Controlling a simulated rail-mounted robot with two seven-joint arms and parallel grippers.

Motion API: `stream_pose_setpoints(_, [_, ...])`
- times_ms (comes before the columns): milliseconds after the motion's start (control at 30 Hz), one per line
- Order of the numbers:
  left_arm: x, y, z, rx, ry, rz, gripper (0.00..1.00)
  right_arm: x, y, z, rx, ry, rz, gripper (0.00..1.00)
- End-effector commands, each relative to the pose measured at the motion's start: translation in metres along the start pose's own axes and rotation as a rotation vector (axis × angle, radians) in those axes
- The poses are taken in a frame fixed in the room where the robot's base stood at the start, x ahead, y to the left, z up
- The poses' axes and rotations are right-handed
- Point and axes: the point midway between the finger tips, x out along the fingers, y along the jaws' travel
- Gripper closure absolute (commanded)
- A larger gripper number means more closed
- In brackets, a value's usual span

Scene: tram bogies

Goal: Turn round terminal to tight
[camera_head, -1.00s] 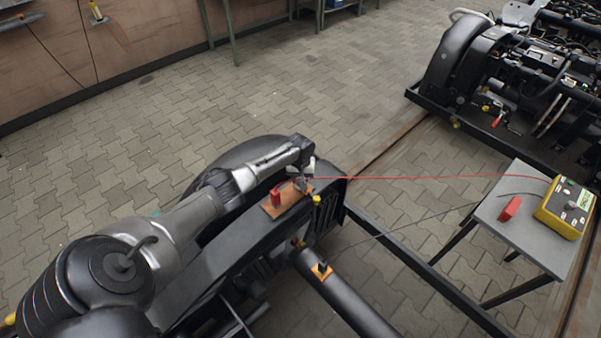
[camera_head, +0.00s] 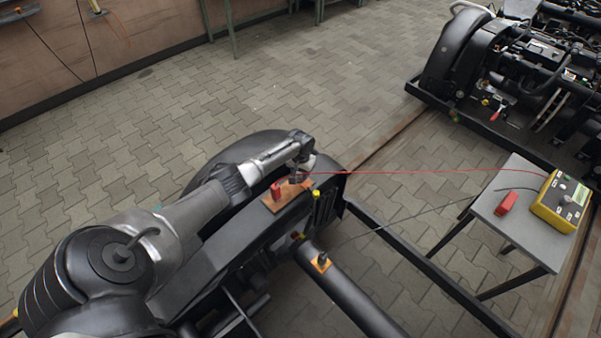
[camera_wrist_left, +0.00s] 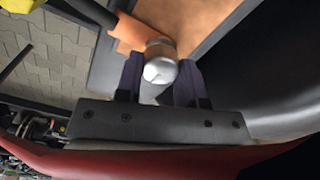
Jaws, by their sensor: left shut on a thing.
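The round terminal (camera_wrist_left: 160,66) is a silver, rounded metal head in the left wrist view. It sits between the two dark fingers of my left gripper (camera_wrist_left: 161,80), which is shut on it. An orange-brown sleeve or lug lies right beside the terminal. In the head view my left gripper (camera_head: 299,178) is over the copper-coloured plate (camera_head: 287,204) on the near bogie, and the terminal there is hidden by the gripper. My right gripper is not in view.
A red block (camera_head: 276,192) stands on the plate, left of the gripper. A red cable (camera_head: 430,171) runs to the yellow meter (camera_head: 562,202) on a grey table (camera_head: 530,235). A smaller orange plate (camera_head: 321,263) lies on the black tube. Open paving lies behind.

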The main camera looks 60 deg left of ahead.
Motion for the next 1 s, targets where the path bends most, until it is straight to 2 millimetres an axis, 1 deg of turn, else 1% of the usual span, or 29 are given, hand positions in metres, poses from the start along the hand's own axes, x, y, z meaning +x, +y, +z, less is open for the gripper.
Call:
stream_pose_setpoints(167, [0.0, 0.0, 0.0, 0.002, 0.001, 0.0, 0.88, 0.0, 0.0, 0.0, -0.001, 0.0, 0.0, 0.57])
stream_pose_setpoints(200, [0.0, 0.0, 0.0, 0.002, 0.001, 0.0, 0.63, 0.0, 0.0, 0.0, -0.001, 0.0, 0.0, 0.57])
stream_pose_setpoints(433, [0.0, 0.0, 0.0, 0.001, 0.001, 0.0, 0.41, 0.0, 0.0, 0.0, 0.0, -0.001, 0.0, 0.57])
stream_pose_setpoints(467, [0.0, 0.0, 0.0, 0.001, 0.001, 0.0, 0.39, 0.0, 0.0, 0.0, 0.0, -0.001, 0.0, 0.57])
stream_pose_setpoints(667, [0.0, 0.0, 0.0, 0.0, 0.0, -0.001, 0.39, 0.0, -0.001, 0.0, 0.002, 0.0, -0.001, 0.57])
stream_pose_setpoints(767, [-0.005, 0.0, 0.0, 0.0, 0.0, 0.0, 0.39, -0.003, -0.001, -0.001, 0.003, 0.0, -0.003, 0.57])
stream_pose_setpoints(867, [-0.017, 0.0, 0.0, 0.001, 0.001, -0.001, 0.39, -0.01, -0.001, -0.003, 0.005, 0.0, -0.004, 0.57])
stream_pose_setpoints(1000, [-0.043, 0.0, 0.0, 0.001, 0.003, -0.001, 0.39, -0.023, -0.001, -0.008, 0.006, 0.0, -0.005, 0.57])
